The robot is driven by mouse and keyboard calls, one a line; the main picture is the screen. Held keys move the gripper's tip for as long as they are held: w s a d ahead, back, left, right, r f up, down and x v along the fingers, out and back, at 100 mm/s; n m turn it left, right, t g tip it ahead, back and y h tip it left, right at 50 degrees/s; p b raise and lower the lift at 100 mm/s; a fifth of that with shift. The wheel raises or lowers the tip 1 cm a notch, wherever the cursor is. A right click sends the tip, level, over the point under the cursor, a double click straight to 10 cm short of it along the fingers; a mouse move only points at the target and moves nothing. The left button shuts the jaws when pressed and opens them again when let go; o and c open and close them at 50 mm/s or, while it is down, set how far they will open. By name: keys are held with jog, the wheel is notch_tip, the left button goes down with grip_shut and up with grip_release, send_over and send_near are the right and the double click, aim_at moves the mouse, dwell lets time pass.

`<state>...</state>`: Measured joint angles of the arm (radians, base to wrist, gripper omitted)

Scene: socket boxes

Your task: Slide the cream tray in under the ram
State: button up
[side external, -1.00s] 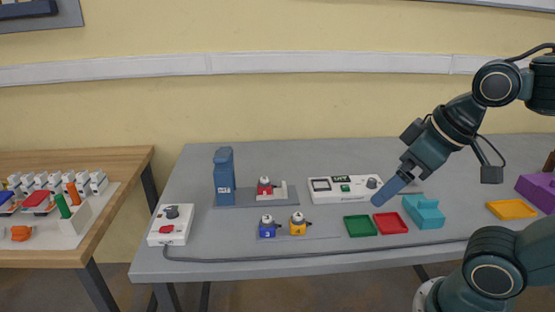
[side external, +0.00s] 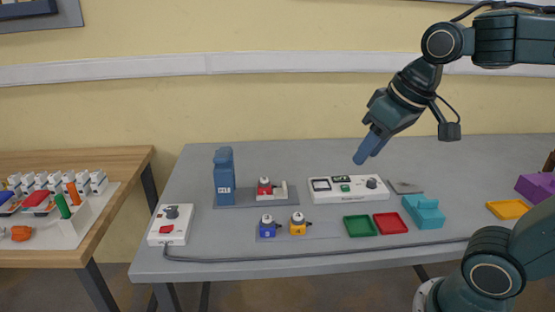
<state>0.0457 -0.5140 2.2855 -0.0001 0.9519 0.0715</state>
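The cream tray (side external: 280,191) lies on the grey base plate (side external: 235,203) of the blue press, to the right of the press column. A red block with a white-and-dark top (side external: 265,187) sits on the tray. The blue press (side external: 224,176), whose upper part is the ram head, stands upright at the left end of the plate. The tray is apart from the column. My gripper (side external: 361,160) is in the air above the white control box, right of the tray and well away from it. Its blue fingers overlap in this view, so their opening cannot be told.
Blue (side external: 267,228) and yellow (side external: 298,225) blocks stand in front of the plate. A white box with a red button (side external: 170,225) is at left, its cable along the front. A white control box (side external: 348,189), green tray (side external: 359,226), red tray (side external: 391,223) and teal block (side external: 424,212) lie right.

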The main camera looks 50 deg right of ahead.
jog(key=w+d+r+m+g, duration=0.1)
jog(key=w+d+m, duration=0.15)
jog(key=w, duration=0.95)
jog(key=m+g, duration=0.4)
jog(key=m, duration=0.1)
send_over(284, 185)
notch_tip(284, 185, down, 18)
jog(key=shift+r, duration=0.25)
jog(key=shift+f, duration=0.15)
notch_tip(284, 185, down, 14)
jog(key=shift+r, duration=0.25)
grip_shut()
